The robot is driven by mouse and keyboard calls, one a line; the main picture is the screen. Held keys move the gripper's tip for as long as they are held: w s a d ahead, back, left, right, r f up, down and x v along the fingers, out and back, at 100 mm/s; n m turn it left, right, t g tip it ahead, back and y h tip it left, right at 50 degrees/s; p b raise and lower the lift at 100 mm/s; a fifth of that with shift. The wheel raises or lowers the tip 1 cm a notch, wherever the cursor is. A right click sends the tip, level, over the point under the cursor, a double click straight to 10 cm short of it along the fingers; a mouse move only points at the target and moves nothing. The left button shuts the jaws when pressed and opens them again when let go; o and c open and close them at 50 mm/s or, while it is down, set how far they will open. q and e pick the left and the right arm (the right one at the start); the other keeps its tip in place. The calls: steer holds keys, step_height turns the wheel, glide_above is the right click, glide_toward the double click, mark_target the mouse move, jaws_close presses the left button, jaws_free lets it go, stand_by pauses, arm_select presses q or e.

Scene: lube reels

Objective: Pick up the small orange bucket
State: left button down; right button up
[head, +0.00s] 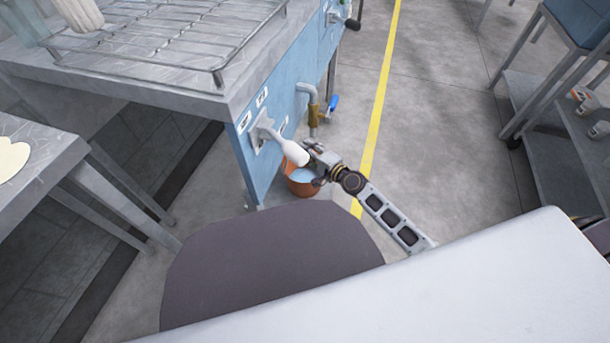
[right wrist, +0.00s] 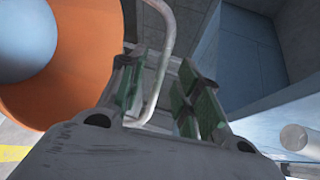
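The small orange bucket (head: 302,187) stands on the floor beside the blue cabinet, with light blue contents. My right gripper (head: 318,158) is just above its rim and partly hides it. In the right wrist view the bucket (right wrist: 88,70) is at the left. Its thin metal handle (right wrist: 165,45) rises and passes through the gap between the two green-padded fingers of the right gripper (right wrist: 160,95). The fingers are apart, and the handle runs nearer the left finger. The left gripper is in neither view.
A blue cabinet panel (head: 285,95) with a white-handled lever (head: 294,152) stands close to the gripper. A brass tap with a blue handle (head: 333,103) is behind. A dark rounded surface (head: 270,255) lies in front. Open floor extends right, past a yellow line (head: 383,80).

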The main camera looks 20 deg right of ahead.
steer(key=shift+x, duration=1.05)
steer(key=shift+d, duration=0.1)
steer(key=shift+c, duration=0.4)
jaws_close()
